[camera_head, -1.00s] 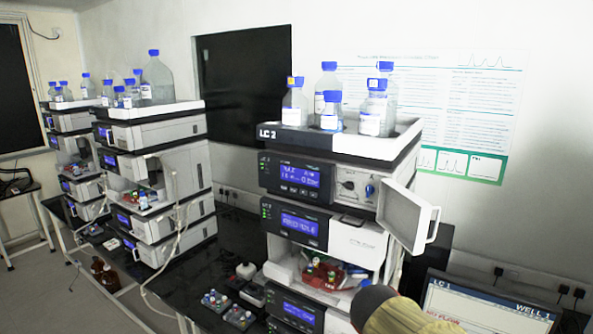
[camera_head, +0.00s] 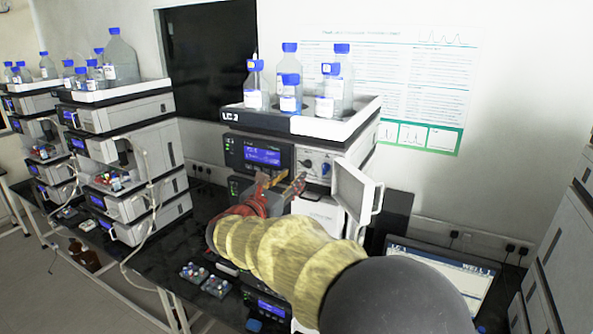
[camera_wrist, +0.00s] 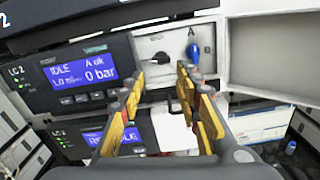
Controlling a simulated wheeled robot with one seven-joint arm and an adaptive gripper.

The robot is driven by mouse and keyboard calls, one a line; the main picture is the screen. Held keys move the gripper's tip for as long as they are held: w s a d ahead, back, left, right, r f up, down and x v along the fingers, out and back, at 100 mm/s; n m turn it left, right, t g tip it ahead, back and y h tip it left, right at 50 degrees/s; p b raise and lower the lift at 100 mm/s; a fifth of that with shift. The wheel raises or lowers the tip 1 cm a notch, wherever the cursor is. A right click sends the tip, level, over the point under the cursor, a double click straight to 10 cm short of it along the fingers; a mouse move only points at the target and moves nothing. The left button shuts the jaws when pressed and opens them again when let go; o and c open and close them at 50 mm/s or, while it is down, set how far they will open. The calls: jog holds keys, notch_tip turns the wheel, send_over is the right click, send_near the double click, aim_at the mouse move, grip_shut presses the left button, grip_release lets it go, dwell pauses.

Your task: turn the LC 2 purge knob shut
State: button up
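The LC 2 stack (camera_head: 300,125) stands in the middle of the head view, its pump door (camera_head: 352,192) swung open to the right. In the wrist view the pump panel shows a blue knob (camera_wrist: 193,52) on the right and a dark round fitting (camera_wrist: 161,58) left of it. The blue knob also shows small in the head view (camera_head: 325,168). The display (camera_wrist: 77,72) reads IDLE and 0 bar. My gripper (camera_wrist: 160,78) is open and empty, its yellow fingers pointing at the panel, slightly below and left of the knob. It also shows in the head view (camera_head: 283,182).
Solvent bottles (camera_head: 290,80) stand in the tray on top. The open door (camera_wrist: 270,55) borders the panel on the right in the wrist view. A monitor (camera_head: 440,270) stands at lower right. Other stacks (camera_head: 120,140) stand to the left.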

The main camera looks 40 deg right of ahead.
aim_at(306, 164)
jog(key=p+x, duration=0.1)
jog(key=x, duration=0.6)
jog(key=shift+s, duration=0.1)
jog(key=shift+c, duration=0.7)
grip_shut()
jog(key=shift+f+b, duration=0.1)
jog(key=shift+b, duration=0.2)
jog(key=m+b, duration=0.2)
jog(key=b, duration=0.3)
jog(key=m+b, duration=0.3)
jog(key=b, duration=0.2)
jog(key=m+b, duration=0.3)
jog(key=b, duration=0.3)
jog(key=shift+f, duration=0.25)
jog(key=m+b, duration=0.4)
jog(key=b, duration=0.3)
jog(key=shift+r+m, duration=0.15)
jog(key=shift+m, duration=0.15)
jog(key=m+b, duration=0.1)
jog(key=b, duration=0.1)
jog(key=m+b, duration=0.2)
jog(key=shift+r+m+b, duration=0.25)
jog(key=shift+m+b, duration=0.05)
jog(key=shift+b, duration=0.05)
